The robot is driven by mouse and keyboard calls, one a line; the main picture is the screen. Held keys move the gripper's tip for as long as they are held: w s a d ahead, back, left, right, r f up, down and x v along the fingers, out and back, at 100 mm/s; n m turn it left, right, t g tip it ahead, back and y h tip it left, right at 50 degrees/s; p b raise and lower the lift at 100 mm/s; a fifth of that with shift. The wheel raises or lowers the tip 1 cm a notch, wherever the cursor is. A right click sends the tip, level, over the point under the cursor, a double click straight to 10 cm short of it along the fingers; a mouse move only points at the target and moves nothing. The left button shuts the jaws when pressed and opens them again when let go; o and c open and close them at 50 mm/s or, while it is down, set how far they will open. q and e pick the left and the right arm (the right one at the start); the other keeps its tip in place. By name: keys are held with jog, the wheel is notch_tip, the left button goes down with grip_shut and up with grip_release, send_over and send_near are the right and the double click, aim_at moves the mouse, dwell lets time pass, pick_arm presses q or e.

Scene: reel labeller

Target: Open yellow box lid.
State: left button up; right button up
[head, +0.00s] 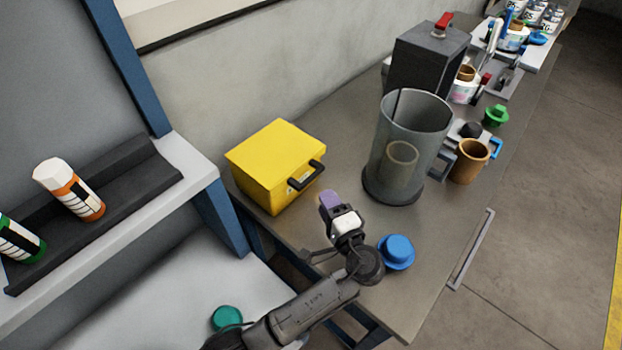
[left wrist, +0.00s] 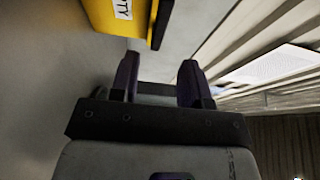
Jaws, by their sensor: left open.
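The yellow box (head: 268,160) stands on the grey table near the wall, its lid down. A black handle (head: 306,177) sticks out from its front right side. My left gripper (head: 329,203) is in front of the box, a little below and right of the handle in the head view, apart from it. In the left wrist view its two dark fingers (left wrist: 160,75) are spread with nothing between them. The yellow box (left wrist: 108,22) shows at the top of that view with part of a label and a dark edge at its side. My right gripper is not in view.
A clear grey cylinder (head: 408,150) stands right of the box. A blue lid (head: 397,252) lies near the table's front edge beside my left wrist. An orange cup (head: 469,161), a green cap (head: 496,115) and a dark box (head: 427,65) stand farther back. A white shelf (head: 185,160) is at left.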

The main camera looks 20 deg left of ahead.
aim_at(312, 180)
pick_arm(q)
jog(key=x, duration=0.9)
jog(key=shift+b, duration=0.35)
jog(key=shift+c, duration=0.4)
grip_shut()
